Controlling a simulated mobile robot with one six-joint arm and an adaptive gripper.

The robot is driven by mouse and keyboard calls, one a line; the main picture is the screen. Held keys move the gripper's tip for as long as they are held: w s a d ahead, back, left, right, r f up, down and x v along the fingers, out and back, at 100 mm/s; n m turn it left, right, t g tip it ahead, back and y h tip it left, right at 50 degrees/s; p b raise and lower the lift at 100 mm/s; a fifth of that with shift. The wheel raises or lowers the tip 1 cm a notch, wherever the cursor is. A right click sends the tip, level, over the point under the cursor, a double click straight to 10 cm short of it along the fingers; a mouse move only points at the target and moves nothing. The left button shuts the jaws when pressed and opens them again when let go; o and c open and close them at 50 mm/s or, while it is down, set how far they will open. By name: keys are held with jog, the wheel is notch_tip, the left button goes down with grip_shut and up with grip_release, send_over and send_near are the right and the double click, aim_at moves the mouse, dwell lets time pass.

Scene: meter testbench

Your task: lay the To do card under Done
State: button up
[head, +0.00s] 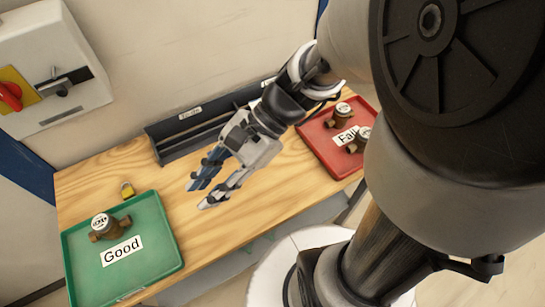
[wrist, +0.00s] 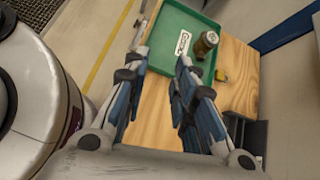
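A dark grey rack (head: 163,150) stands along the back of the wooden table against the wall. A small white label (head: 190,113), seeming to read To do, is on its left part. Another white label (head: 268,83) is further right, partly behind my arm and unreadable. I cannot make out a separate card in the rack; my arm hides part of it. My gripper (head: 199,196) is open and empty above the table, in front of the rack. The rack's end (wrist: 247,135) shows at right there.
A green Good tray (head: 155,268) with a brass meter (head: 108,228) lies at left. A yellow padlock (head: 127,190) is behind it. A red Fail tray (head: 318,150) with meters is at right. A wall box with a red switch (head: 10,95) hangs at upper left. The middle wood is clear.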

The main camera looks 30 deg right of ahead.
jog(key=s+d+r+n+t+h, duration=0.2)
jog(key=d+n+h, duration=0.3)
jog(key=n, duration=0.2)
jog(key=s+d+r+n+t+h, duration=0.1)
jog(key=d+r+n+t+h, duration=0.2)
jog(key=d+n+h, duration=0.2)
jog(key=d+n, duration=0.1)
jog(key=n, duration=0.2)
jog(key=shift+s+t, duration=0.3)
jog(key=shift+s, duration=0.05)
